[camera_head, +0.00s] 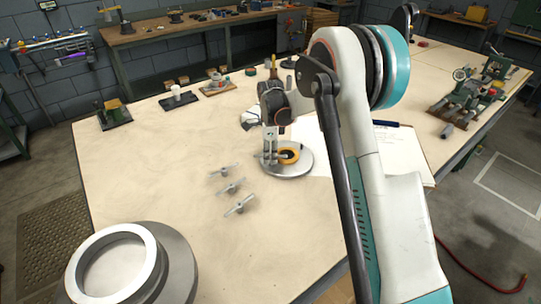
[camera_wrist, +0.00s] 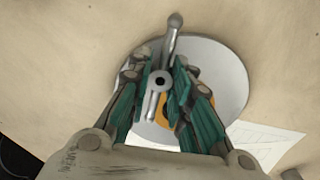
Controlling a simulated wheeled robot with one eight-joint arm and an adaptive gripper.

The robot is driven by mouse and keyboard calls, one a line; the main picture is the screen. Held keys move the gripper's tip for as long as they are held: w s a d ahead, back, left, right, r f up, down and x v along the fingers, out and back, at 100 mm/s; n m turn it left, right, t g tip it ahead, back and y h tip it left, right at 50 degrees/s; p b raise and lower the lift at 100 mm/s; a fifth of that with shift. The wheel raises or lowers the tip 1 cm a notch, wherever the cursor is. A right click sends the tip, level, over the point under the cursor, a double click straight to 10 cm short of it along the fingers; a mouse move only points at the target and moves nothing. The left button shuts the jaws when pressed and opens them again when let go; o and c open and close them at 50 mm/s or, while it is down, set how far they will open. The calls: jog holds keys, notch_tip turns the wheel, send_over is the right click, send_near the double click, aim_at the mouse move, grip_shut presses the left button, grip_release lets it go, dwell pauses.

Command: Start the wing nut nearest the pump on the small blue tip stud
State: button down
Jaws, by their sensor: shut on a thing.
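My gripper (camera_head: 269,146) is low over a round grey metal plate (camera_head: 297,170) with an orange ring (camera_head: 289,149) on it. The wrist view shows the fingers (camera_wrist: 160,84) shut on a grey wing nut (camera_wrist: 172,42). One wing points away from me and the other lies back between the fingers. The nut's dark centre hole shows. Behind it are the plate (camera_wrist: 225,75) and part of the orange ring (camera_wrist: 207,104). I cannot make out a small blue tip stud; the fingers and nut cover part of the plate. I cannot tell whether the nut touches anything.
Three loose wing nuts (camera_head: 231,187) lie in a row left of the plate. A large round grey casing with a pale ring (camera_head: 152,264) stands at the front left. A green machine (camera_head: 470,95) is at the far right. Bare tabletop (camera_head: 160,150) lies to the left.

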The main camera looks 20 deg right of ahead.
jog(key=m, duration=0.6)
jog(key=c, duration=1.4)
grip_release()
jog(key=shift+o, duration=0.2)
notch_tip(320, 180, up, 5)
jog(key=p, duration=0.2)
jog(key=shift+p, duration=0.3)
jog(key=shift+r, duration=0.1)
notch_tip(320, 180, up, 12)
